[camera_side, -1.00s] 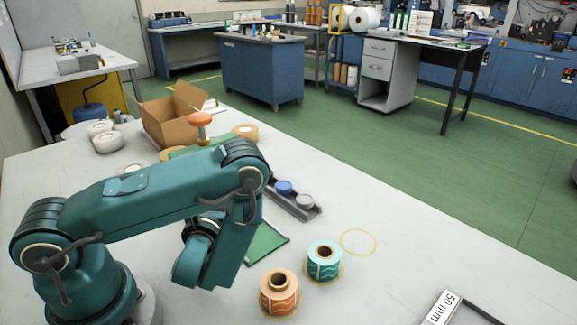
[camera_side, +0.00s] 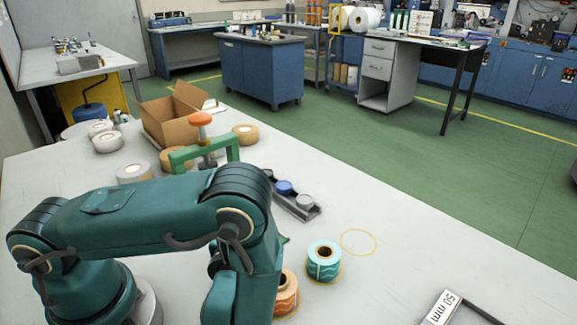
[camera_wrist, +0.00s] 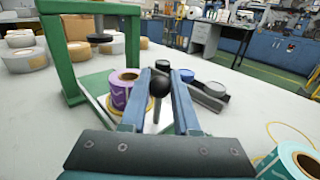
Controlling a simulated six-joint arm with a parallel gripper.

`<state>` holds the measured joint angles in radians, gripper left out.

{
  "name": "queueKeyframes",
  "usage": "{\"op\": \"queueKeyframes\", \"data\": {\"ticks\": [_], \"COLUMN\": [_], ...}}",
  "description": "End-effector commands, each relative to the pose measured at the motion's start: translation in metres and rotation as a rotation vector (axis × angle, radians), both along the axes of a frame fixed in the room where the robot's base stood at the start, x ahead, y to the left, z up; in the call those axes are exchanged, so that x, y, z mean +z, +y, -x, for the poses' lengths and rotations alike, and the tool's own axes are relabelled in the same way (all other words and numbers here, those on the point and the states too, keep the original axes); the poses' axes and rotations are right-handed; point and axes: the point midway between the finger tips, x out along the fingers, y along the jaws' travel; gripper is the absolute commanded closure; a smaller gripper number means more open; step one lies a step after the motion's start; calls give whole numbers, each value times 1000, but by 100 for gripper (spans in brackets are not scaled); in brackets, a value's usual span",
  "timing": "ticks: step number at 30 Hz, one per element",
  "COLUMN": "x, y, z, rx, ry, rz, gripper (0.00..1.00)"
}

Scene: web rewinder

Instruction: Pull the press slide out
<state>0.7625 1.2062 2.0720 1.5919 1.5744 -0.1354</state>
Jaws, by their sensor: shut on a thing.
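The press has a green frame (camera_side: 205,148) with an orange knob (camera_side: 201,119) on top, and the frame (camera_wrist: 62,50) fills the left of the wrist view. The black ball knob (camera_wrist: 160,86) on a thin grey stem belongs to the press slide. My gripper (camera_wrist: 163,75) is shut on this knob, with one blue finger on each side. A purple roll (camera_wrist: 117,95) stands just left of the fingers, in front of the frame's right post. The slide's plate is mostly hidden behind my gripper. In the side view my arm hides my gripper and the slide.
An orange roll (camera_side: 286,298), partly hidden, and a teal roll (camera_side: 323,262) stand right of my arm. A grey rack (camera_side: 308,210) with a blue and a grey cap lies behind them. Tape rolls (camera_side: 107,142) and a cardboard box (camera_side: 172,118) stand at the back.

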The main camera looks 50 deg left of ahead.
Motion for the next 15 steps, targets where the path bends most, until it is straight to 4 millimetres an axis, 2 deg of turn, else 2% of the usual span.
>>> {"op": "queueKeyframes", "data": {"ticks": [10, 11, 12, 13, 15], "x": [2, 2, 2, 1, 1], "y": [-3, -3, -3, -3, -3], "z": [-1, -1, -1, -1, -1], "rx": [-4, -4, -4, -4, -3], "ry": [-6, -6, -6, -6, -4], "rz": [-1, -2, -1, -1, 0], "gripper": [100, 59, 44, 40, 40]}}
